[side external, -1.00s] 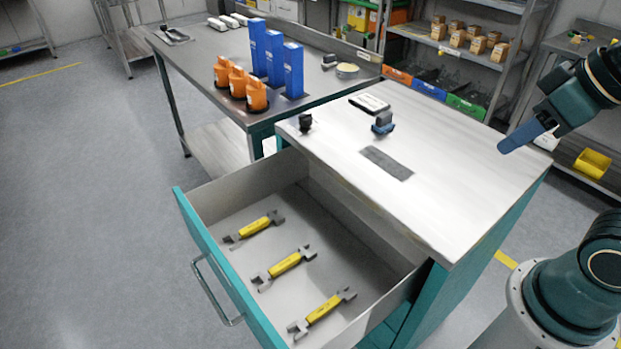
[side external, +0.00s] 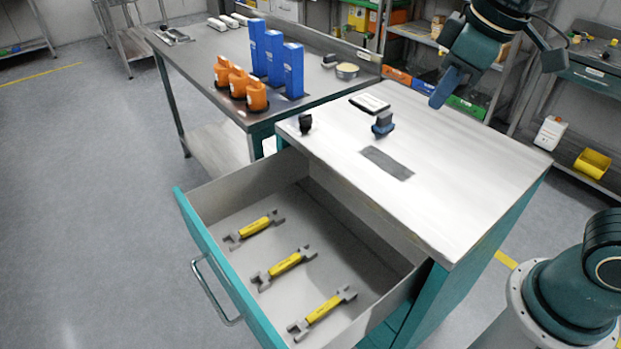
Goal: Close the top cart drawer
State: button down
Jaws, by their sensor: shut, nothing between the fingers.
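The top cart drawer (side external: 226,268) is pulled far out of the teal cart, toward the lower left. It has a teal front and a metal bar handle (side external: 213,291). Several parts of its grey inside show, and three yellow-and-grey wrenches (side external: 285,265) lie in it. The cart top (side external: 465,185) is pale and flat. My gripper (side external: 440,98) has blue fingers, is shut and empty, and hangs above the far edge of the cart top, up and right of the drawer and well apart from it.
On the cart top are a small black knob-like piece (side external: 305,123), a blue-and-dark piece (side external: 383,123), a dark-and-white flat item (side external: 369,103) and a grey patch (side external: 387,163). A bench (side external: 200,60) behind holds orange bottles (side external: 239,82) and blue boxes (side external: 273,58). Floor left of the drawer is clear.

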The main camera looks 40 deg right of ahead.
jog(key=w+a+f+n+g, duration=0.1)
jog(key=w+a+f+n, duration=0.25)
jog(key=a, duration=0.35)
jog(key=w+a+f+n+g+h, duration=0.1)
jog(key=w+a+f+n, duration=0.15)
jog(key=w+a, duration=0.4)
jog(key=w+a+f+n+g, duration=0.1)
jog(key=w+a+f+n, duration=0.2)
jog(key=a, duration=0.6)
jog(key=s+a+f+n+h, duration=0.1)
jog(key=s+a+f+n, duration=0.1)
jog(key=a+f, duration=0.7)
jog(key=s+a+f+n+h, duration=0.1)
jog(key=s+a+f, duration=0.3)
jog(key=a+f, duration=0.5)
notch_tip(320, 180, down, 4)
jog(key=shift+a+r+n+g, duration=0.1)
jog(key=shift+a+n+g, duration=0.3)
jog(key=shift+n, duration=0.5)
jog(key=d+f, duration=0.6)
jog(key=f, duration=0.3)
jog(key=shift+d+f, duration=0.25)
jog(key=shift+f, duration=0.1)
jog(key=shift+d, duration=0.15)
